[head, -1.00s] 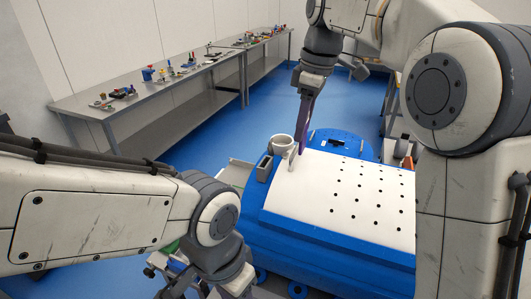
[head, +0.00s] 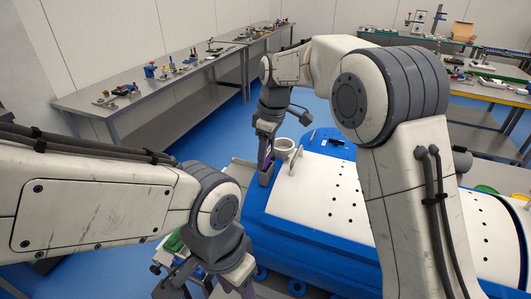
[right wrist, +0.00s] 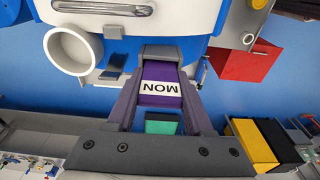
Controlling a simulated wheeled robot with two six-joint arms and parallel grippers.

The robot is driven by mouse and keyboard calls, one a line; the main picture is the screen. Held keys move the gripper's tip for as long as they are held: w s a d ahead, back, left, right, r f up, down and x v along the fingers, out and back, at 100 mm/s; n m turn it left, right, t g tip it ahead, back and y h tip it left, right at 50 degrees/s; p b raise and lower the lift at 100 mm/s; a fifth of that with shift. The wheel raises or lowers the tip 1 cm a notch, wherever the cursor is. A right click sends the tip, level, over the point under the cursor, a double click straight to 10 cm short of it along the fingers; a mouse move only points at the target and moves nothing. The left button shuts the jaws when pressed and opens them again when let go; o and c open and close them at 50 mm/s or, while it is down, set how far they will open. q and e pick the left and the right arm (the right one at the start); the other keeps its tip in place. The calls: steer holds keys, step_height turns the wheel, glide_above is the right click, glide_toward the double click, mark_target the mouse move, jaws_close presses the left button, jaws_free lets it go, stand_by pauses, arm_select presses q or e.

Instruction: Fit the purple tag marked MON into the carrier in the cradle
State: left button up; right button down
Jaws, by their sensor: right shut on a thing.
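The purple tag with a white MON label (right wrist: 160,88) is between the fingers of my right gripper (right wrist: 160,78) in the right wrist view. The gripper is shut on it, and the lettering is upside down there. A grey block (right wrist: 160,53) lies just beyond the tag's far end; I cannot tell whether they touch. A teal piece (right wrist: 160,124) shows behind the tag. In the head view my right gripper (head: 265,163) points down beside the white cup, hiding what is under it. I cannot make out the carrier or cradle clearly. My left gripper (head: 243,288) is at the bottom edge, its jaws unclear.
A white cup (head: 284,147) stands close to the right gripper and also shows in the right wrist view (right wrist: 70,50). A white deck with holes (head: 318,195) lies to the right on a blue body. A red bin (right wrist: 247,60) is nearby. Benches stand farther off.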

steer(key=shift+f, duration=0.1)
steer(key=shift+c, duration=1.5)
jaws_free()
step_height(320, 180, up, 12)
steer(key=d, duration=0.1)
steer(key=s+a+f+m, duration=0.1)
steer(key=s+f+m, duration=0.15)
steer(key=s, duration=0.55)
steer(key=s+a+f+m, duration=0.1)
steer(key=s+f, duration=0.2)
steer(key=s, duration=0.6)
steer(key=s+d+f+m, duration=0.1)
steer(key=s+d+f, duration=0.2)
steer(key=s+f, duration=0.2)
steer(key=s+d+f+m, duration=0.1)
steer(key=s+d+f, duration=0.2)
steer(key=s, duration=0.8)
steer(key=shift+f+m+g+b, duration=0.3)
steer(key=shift+f+m, duration=0.05)
steer(key=shift+f, duration=0.55)
